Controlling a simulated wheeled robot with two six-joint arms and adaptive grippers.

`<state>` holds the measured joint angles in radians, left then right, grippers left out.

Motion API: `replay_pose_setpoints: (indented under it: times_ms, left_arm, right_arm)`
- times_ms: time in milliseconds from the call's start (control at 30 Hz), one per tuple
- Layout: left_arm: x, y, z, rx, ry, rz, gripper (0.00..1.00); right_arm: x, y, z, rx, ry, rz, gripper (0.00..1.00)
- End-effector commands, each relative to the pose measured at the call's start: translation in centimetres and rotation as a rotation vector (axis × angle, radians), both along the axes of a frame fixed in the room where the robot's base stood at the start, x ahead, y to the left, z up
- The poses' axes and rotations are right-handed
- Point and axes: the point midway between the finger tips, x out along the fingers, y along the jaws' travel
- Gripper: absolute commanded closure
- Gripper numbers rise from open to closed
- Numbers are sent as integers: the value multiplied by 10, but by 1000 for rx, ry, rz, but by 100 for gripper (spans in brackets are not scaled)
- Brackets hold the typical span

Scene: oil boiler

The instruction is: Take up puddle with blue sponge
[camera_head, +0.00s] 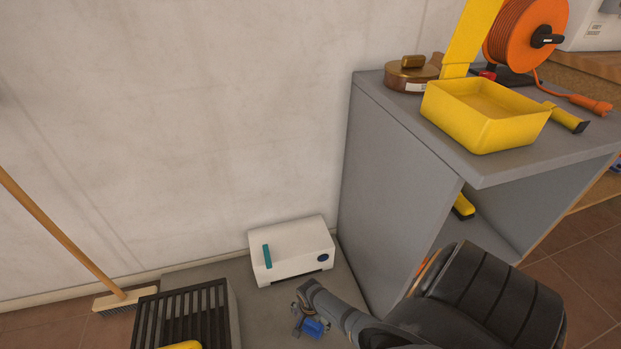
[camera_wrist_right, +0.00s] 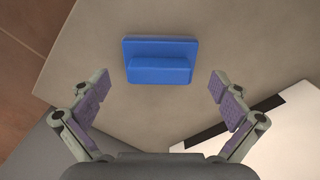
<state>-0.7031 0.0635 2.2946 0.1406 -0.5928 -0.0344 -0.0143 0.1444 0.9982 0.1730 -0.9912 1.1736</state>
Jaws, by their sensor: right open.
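The blue sponge (camera_wrist_right: 160,60) lies on a grey-beige surface in the right wrist view, a rectangular block with a raised ridge. My right gripper (camera_wrist_right: 160,98) is open, with its purple-padded fingers apart on either side below the sponge, not touching it. In the head view my right gripper (camera_head: 301,318) points down beside the blue sponge (camera_head: 314,327), which it partly overlaps. No puddle can be made out in either view. My left gripper is not in view.
A white box (camera_head: 290,255) stands against the wall close to the right gripper. A dark slatted grate (camera_head: 185,312) is at left, with a broom (camera_head: 110,301) behind it. A grey cabinet (camera_head: 385,180) at right carries a yellow bin (camera_head: 485,122) and an orange cable reel (camera_head: 527,30).

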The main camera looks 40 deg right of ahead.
Motion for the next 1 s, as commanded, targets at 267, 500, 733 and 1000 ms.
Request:
replay_pose_setpoints:
  times_ms: [267, 500, 733, 1000]
  left_arm:
    - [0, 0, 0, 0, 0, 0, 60]
    - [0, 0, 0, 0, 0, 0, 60]
    - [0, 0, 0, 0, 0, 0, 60]
    - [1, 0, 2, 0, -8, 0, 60]
  right_arm:
    - [0, -1, 57, -2, -3, 2, 0]
    - [0, 0, 89, 0, 0, 1, 0]
    - [0, 0, 94, 0, 0, 0, 0]
    - [3, 1, 95, 0, -16, 13, 0]
